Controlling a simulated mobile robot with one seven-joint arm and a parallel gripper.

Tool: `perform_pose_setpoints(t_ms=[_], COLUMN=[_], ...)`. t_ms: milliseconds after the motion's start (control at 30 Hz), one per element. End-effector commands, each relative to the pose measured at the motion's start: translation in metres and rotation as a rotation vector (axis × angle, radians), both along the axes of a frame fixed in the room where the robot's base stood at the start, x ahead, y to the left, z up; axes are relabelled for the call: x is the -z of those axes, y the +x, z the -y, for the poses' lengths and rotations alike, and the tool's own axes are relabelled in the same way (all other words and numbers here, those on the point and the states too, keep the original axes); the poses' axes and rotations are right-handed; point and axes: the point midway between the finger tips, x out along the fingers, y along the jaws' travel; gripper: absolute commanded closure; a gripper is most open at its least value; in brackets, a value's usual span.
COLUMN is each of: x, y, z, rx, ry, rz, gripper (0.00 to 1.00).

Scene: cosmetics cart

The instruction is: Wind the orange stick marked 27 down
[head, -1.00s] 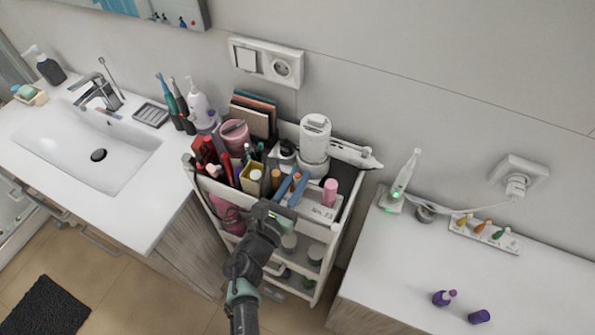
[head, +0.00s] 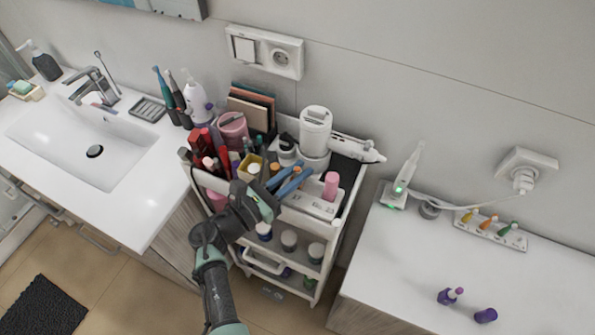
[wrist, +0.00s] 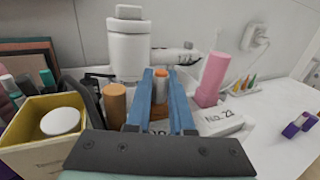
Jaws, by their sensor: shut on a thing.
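My gripper (head: 293,175) has two blue fingers over the white numbered stand (head: 318,204) on the cart's top. In the wrist view the fingers (wrist: 160,74) are shut on an upright orange stick (wrist: 160,87), with its orange top showing between them. Its number cannot be read, and its lower part is hidden by the fingers and the gripper body. A second, brown-orange stick (wrist: 115,103) stands just left of the fingers. A pink stick (wrist: 213,76) stands to their right on the stand, near a label (wrist: 222,118) that seems to read No. 23.
A yellow box (wrist: 45,147) with a white-capped item is close on the left. A white canister (wrist: 129,50) stands behind the fingers. Red items (head: 203,148) crowd the cart's left side. The right counter (head: 400,270) has much bare surface.

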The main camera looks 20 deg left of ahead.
Motion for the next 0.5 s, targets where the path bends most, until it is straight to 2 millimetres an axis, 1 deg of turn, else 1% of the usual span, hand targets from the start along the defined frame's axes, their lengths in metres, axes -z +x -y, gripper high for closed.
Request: perform_pose_setpoints(t_ms=[133,167,300,333,500], x=[-0.0003,-0.0003,-0.0003,-0.0004,-0.0007], y=[0.0001,0.0002,0.0002,0.0003,0.0004], z=[0.0000,0.0001,0.0000,-0.0001,-0.0008], rx=[0.000,0.000,-0.001,-0.001,-0.003], ry=[0.000,0.000,0.001,0.001,0.001], rz=[0.000,0.001,0.001,0.001,0.001], gripper=[1.00,0.78,0.53,0.48,0.48])
